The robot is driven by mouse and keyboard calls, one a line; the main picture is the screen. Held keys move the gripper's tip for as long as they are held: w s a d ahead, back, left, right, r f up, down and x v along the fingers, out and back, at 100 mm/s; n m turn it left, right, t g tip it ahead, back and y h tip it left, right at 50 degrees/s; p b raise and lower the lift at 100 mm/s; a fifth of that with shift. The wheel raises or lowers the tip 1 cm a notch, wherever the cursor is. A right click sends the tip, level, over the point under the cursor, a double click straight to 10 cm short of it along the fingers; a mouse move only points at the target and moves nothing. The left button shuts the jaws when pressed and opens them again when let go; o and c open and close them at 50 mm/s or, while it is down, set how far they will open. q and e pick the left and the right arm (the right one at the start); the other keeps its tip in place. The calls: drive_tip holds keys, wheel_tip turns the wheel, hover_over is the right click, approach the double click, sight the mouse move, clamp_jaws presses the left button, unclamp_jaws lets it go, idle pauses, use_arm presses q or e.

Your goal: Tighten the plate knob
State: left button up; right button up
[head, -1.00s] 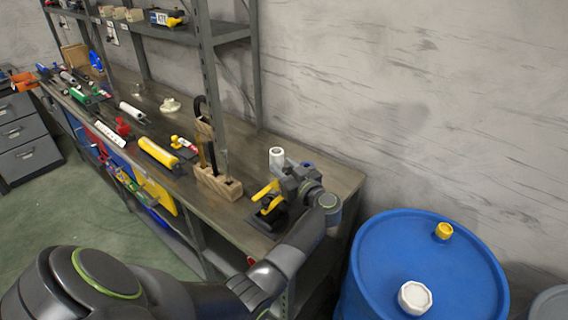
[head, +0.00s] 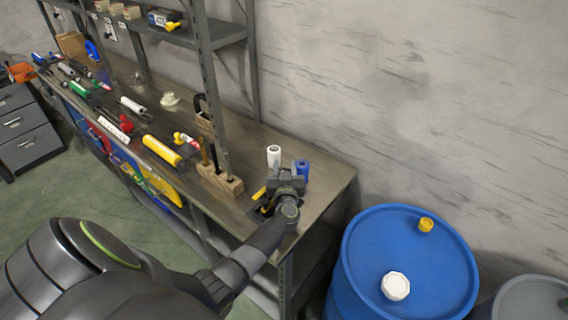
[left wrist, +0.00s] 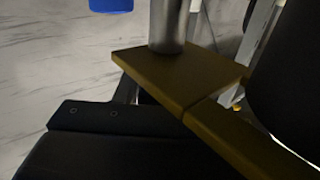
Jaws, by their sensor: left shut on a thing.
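A small dark fixture (head: 257,213) with a yellow bar (head: 259,193) sits at the near right end of the workbench, partly hidden by my left gripper (head: 284,183). In the left wrist view a flat dark-yellow piece (left wrist: 180,72) fills the middle, with a grey metal cylinder (left wrist: 168,25) standing against it. I take the yellow piece for the plate knob, though its full shape is hidden. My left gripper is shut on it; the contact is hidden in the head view. My right gripper is not in view.
A white roll (head: 273,156) and a blue cup-like thing (head: 302,169) stand just behind my gripper. A wooden block (head: 222,181) and a shelf post stand left of it. A blue drum (head: 405,265) stands right of the workbench (head: 325,178). Bare bench lies right of my gripper.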

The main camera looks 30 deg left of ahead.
use_arm(q)
drive_tip(key=shift+h, duration=0.3)
drive_tip(key=o, duration=1)
wheel_tip(320, 180, up, 9)
drive_tip(key=p, duration=0.4)
drive_tip(key=shift+f, duration=0.2)
drive_tip(key=shift+r, duration=0.65)
